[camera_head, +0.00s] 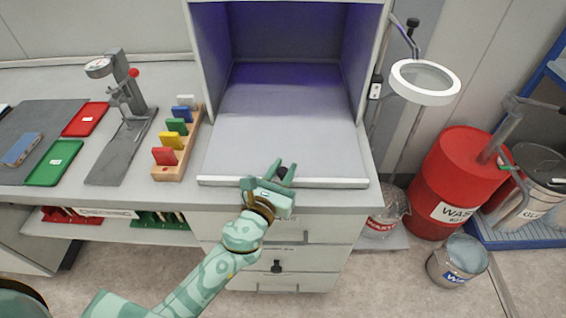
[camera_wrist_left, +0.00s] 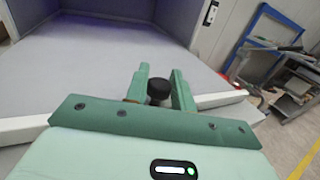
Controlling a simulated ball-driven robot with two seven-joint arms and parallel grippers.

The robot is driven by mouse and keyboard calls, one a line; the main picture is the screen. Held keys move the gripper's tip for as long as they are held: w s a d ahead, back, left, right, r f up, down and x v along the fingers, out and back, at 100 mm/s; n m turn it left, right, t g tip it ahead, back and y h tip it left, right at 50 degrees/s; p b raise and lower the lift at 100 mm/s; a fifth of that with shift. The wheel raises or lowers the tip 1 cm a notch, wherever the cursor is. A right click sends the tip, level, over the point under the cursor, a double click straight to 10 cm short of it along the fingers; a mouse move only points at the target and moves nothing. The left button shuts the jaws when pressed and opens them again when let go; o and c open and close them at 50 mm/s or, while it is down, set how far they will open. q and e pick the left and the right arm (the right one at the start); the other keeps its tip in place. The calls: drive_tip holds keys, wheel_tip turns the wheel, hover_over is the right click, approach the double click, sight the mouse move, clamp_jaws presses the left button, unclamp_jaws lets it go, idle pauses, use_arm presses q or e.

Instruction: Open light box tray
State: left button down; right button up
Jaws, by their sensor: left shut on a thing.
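The light box (camera_head: 195,60) stands on the bench, with a purple glow inside. Its grey tray (camera_head: 240,140) lies flat and reaches out of the box to the bench's front edge, with a pale front lip (camera_head: 330,183). My left gripper (camera_head: 283,171) is at the middle of that lip. It is shut on a dark round knob, which also shows between the fingers in the left wrist view (camera_wrist_left: 159,88). The tray surface (camera_wrist_left: 100,70) in the left wrist view is bare. My right gripper is not in view.
A wooden rack (camera_head: 187,160) of coloured plates and a gauge stand (camera_head: 130,100) are left of the tray. A ring lamp (camera_head: 398,82) stands to the right. A red waste drum (camera_head: 455,175) and a metal bucket (camera_head: 457,262) are on the floor at right.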

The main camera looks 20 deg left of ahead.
use_arm(q)
drive_tip(key=shift+s, duration=0.15)
drive_tip(key=c, duration=1.2)
unclamp_jaws()
drive_tip(key=s+a+b, duration=0.1)
drive_tip(key=s+b, duration=0.3)
drive_tip(key=s, duration=1.2)
drive_tip(key=shift+a, duration=0.4)
drive_tip(key=shift+s, duration=0.1)
